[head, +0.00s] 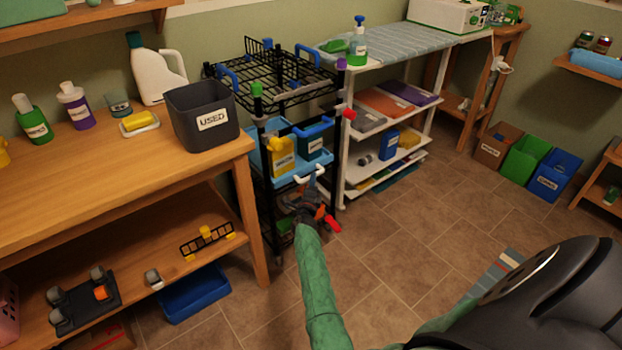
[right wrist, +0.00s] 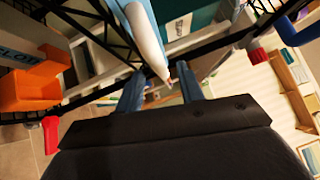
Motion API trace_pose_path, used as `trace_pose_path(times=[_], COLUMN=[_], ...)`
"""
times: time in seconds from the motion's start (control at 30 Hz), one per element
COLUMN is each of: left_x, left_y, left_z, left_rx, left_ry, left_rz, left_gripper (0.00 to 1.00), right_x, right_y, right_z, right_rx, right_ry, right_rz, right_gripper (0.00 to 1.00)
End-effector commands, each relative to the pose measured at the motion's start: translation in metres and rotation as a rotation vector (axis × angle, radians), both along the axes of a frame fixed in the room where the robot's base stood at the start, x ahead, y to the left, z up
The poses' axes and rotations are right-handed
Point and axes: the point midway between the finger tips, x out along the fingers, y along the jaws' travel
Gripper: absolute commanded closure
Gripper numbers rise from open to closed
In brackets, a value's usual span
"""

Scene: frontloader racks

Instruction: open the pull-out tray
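The pull-out tray (head: 287,183) is light blue and sits on the middle level of a black wire rack. A white bar handle (head: 310,176) is on its front; the handle also shows in the right wrist view (right wrist: 147,38). My right gripper (head: 311,190) is at the tray's front, just below the handle. In the right wrist view its two fingers (right wrist: 160,90) are apart, with the handle's near end between them. I cannot tell whether they touch it. My left gripper is not in view.
A yellow container (head: 283,155) and a teal container (head: 313,142) stand in the tray. A wooden workbench (head: 130,165) is close on the left, a white shelf unit (head: 385,155) on the right. The tiled floor (head: 410,230) in front is clear.

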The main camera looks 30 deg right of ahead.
Motion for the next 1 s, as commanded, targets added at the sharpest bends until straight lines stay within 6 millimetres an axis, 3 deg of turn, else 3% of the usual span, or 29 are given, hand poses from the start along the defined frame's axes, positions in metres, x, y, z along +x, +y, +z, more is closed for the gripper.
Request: trace_pose_path(times=[0.3, 0.63, 0.67, 0.83, 1.0], left_x=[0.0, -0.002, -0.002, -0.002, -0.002], left_y=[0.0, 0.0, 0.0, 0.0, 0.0], left_z=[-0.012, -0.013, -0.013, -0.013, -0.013], left_rx=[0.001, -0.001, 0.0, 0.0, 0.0], left_ry=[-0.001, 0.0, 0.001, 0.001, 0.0], left_rz=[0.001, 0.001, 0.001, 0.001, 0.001], left_gripper=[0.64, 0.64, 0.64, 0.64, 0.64], right_x=[0.026, 0.028, 0.028, 0.028, 0.028], right_y=[-0.023, -0.025, -0.025, -0.025, -0.025], right_z=[0.004, 0.005, 0.005, 0.005, 0.005], right_rx=[-0.001, -0.001, -0.001, -0.001, -0.001], right_ry=[0.001, 0.002, 0.002, 0.002, 0.002], right_rz=[0.0, 0.001, 0.001, 0.001, 0.001], right_gripper=[0.62, 0.62, 0.64, 0.97, 1.0])
